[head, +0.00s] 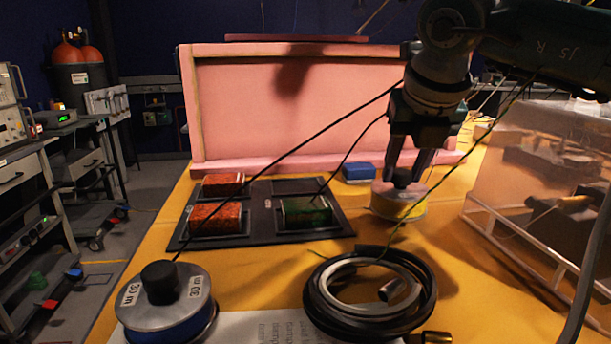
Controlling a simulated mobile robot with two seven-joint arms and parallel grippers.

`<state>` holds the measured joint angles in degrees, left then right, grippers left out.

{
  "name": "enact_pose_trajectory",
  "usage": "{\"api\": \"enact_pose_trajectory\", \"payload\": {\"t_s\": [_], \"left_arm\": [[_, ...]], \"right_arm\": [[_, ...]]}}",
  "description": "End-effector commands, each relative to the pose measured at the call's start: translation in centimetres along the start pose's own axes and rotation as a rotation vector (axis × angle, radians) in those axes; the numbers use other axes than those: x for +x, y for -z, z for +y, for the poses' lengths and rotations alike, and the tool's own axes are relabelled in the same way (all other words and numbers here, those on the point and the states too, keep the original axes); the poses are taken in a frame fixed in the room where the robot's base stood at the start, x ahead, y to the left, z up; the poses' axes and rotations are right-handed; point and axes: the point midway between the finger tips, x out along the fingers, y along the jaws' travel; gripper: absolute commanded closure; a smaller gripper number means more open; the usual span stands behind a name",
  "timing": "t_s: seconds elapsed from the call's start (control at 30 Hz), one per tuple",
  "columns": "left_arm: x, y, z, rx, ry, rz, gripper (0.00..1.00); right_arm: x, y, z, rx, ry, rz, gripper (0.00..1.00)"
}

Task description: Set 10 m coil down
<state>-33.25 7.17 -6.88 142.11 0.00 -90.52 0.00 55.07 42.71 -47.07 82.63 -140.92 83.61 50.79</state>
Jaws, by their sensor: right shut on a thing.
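My right gripper (403,178) comes down from the upper right, its fingers shut on the dark knob of a small round coil (397,205). That coil has a pale top and a yellow patch on its side; I cannot read its label, and I take it for the 10 m coil. It is upright, over the yellow table right of the black tray; I cannot tell whether it touches the tabletop. A second coil (150,309), with a black knob and labels that look like 30 m, stands at the front left. My left gripper is not in view.
The black tray (262,246) holds two red blocks (216,218) and a green block (305,212). A blue block (359,172) sits behind. A black hose coil (328,312) lies in front, a clear box (530,190) stands right, and a pink foam panel (290,110) closes the back.

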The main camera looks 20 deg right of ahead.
Motion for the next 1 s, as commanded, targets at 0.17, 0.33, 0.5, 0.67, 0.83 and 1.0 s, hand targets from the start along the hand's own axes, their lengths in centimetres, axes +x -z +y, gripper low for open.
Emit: {"api": "enact_pose_trajectory", "payload": {"t_s": [0.17, 0.33, 0.5, 0.67, 0.83, 1.0], "left_arm": [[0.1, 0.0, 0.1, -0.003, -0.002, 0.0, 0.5], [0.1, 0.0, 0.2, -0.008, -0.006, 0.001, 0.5], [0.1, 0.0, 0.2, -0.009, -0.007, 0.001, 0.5], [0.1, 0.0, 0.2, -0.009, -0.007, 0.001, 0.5], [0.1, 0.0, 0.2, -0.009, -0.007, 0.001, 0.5], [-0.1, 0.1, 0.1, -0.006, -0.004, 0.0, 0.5]], "right_arm": [[1.8, 1.1, 0.0, -0.001, 0.0, 0.0, 1.0], [1.9, 1.1, 0.0, -0.001, 0.0, 0.0, 1.0], [1.9, 1.1, 0.0, -0.002, 0.0, 0.001, 0.46], [1.9, 1.1, 0.0, -0.001, 0.0, 0.001, 0.31], [1.8, 1.1, 0.0, -0.001, 0.0, 0.001, 0.31], [0.8, 1.0, 0.0, -0.002, -0.001, -0.001, 0.31]]}}
